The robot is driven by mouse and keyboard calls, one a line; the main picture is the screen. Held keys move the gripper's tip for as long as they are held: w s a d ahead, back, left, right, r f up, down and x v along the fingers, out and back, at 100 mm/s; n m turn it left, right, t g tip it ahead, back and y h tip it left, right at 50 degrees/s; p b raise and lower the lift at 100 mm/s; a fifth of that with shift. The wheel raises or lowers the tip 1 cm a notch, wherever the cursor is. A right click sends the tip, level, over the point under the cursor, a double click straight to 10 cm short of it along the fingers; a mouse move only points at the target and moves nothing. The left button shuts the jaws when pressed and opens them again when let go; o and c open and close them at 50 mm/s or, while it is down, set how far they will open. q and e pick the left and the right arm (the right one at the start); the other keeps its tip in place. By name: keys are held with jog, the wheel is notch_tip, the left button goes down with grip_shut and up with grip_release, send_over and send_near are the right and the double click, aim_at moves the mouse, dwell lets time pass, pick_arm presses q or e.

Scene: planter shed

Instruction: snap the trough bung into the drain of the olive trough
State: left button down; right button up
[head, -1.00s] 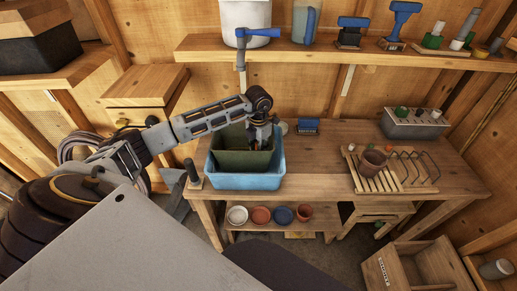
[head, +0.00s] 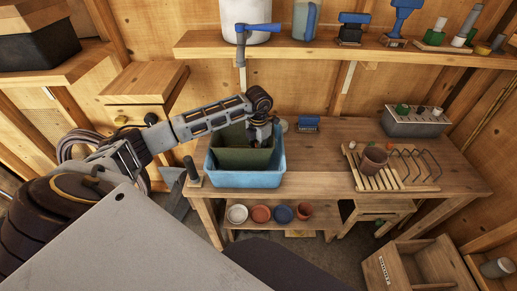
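The olive trough (head: 243,158) stands inside a blue basin (head: 246,180) on the left part of the wooden bench. My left gripper (head: 262,140) reaches down at the right end of the trough, over or just inside its rim. Its fingertips are too small and dark to tell whether they are open or shut, or whether they hold anything. I cannot make out the bung or the drain. My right gripper is not in view.
A slatted rack (head: 377,181) with a brown pot (head: 374,159) and a grey box (head: 417,122) stand to the right. A blue tap (head: 258,28) hangs above the basin. The bench's middle (head: 320,165) is clear.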

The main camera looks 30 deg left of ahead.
pick_arm(q)
jog(key=shift+f, duration=0.2)
jog(key=c, duration=1.5)
grip_release()
jog(key=shift+o, duration=1.5)
jog(key=shift+r, duration=3.75)
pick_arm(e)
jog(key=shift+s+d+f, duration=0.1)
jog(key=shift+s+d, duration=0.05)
pick_arm(q)
jog(key=shift+f, duration=0.1)
